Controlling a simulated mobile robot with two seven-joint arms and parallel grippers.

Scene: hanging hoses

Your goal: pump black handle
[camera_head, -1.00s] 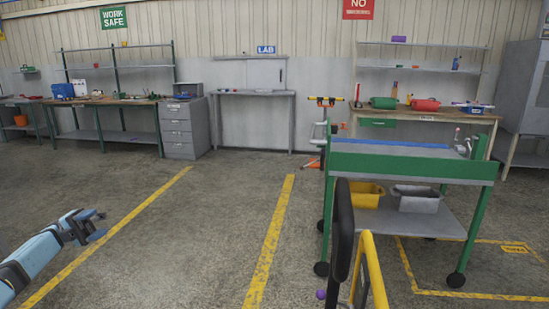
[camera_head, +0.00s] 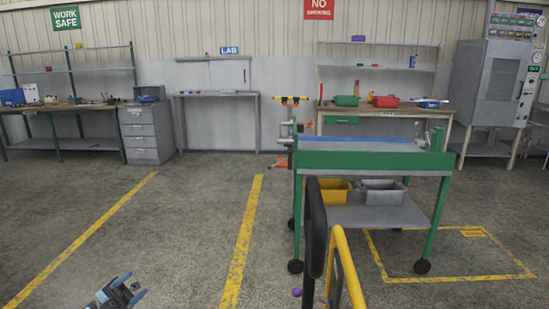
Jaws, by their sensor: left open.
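A floor pump (camera_head: 290,133) stands behind the left end of the green cart. It has a bar handle (camera_head: 291,100) on top, yellow with dark ends, and an orange base (camera_head: 281,163). No wholly black handle can be made out on it at this distance. A black padded upright (camera_head: 316,226) stands close in front, beside a yellow rail. My left gripper (camera_head: 132,288) is at the bottom edge, left of centre, open and empty, far from the pump. My right gripper is not in view.
A green cart (camera_head: 376,160) on wheels holds a yellow bin (camera_head: 334,191) and a grey bin (camera_head: 383,192) on its lower shelf. A yellow rail (camera_head: 346,262) stands close in front. Workbenches line the back wall. The floor at left centre is clear.

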